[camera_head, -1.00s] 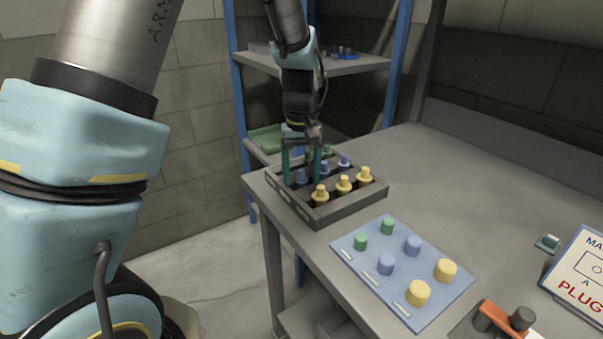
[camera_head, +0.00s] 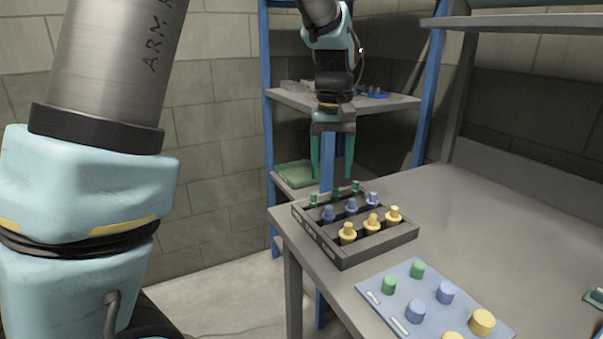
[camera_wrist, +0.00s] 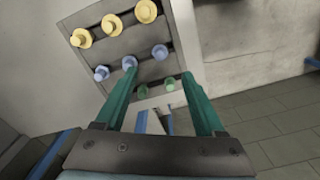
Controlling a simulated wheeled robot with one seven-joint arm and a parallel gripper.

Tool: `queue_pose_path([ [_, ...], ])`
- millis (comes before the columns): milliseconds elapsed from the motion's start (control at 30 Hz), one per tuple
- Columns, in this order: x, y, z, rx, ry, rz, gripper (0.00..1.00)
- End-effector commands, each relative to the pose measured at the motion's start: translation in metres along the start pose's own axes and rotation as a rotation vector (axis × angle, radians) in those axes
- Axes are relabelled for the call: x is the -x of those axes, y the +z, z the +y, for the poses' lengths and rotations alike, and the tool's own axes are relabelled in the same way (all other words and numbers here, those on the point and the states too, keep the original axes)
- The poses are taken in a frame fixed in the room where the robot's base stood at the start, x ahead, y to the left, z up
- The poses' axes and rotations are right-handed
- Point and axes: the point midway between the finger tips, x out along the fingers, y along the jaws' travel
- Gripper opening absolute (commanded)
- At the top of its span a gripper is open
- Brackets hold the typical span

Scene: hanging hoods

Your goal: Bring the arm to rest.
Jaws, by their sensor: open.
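My gripper (camera_head: 331,172) has two green fingers, spread apart with nothing between them. It hangs pointing down above the far edge of the dark tray (camera_head: 345,262), clear of the plugs. The tray stands on the grey table and holds yellow plugs (camera_head: 371,224), blue plugs (camera_head: 351,206) and green plugs (camera_head: 355,187) in rows. In the wrist view the open fingers (camera_wrist: 160,88) show with the tray's yellow plugs (camera_wrist: 110,24), blue plugs (camera_wrist: 101,73) and green plugs (camera_wrist: 170,84) beyond them.
A light blue board (camera_head: 390,312) with green, blue and yellow pegs lies in front of the tray. A blue-posted shelf rack (camera_head: 400,103) stands behind the table, with a green tray (camera_head: 296,174) on its lower shelf. The table's right side (camera_head: 480,215) is largely clear.

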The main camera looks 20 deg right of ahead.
Motion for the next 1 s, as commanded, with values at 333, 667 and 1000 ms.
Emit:
queue_pose_path([
  [333, -0.018, -0.001, -0.086, 0.049, 0.016, 0.021, 0.71],
  [667, -0.061, 0.060, -0.239, 0.111, 0.017, 0.100, 0.71],
  [1000, -0.078, 0.105, -0.286, 0.125, -0.004, 0.139, 0.71],
])
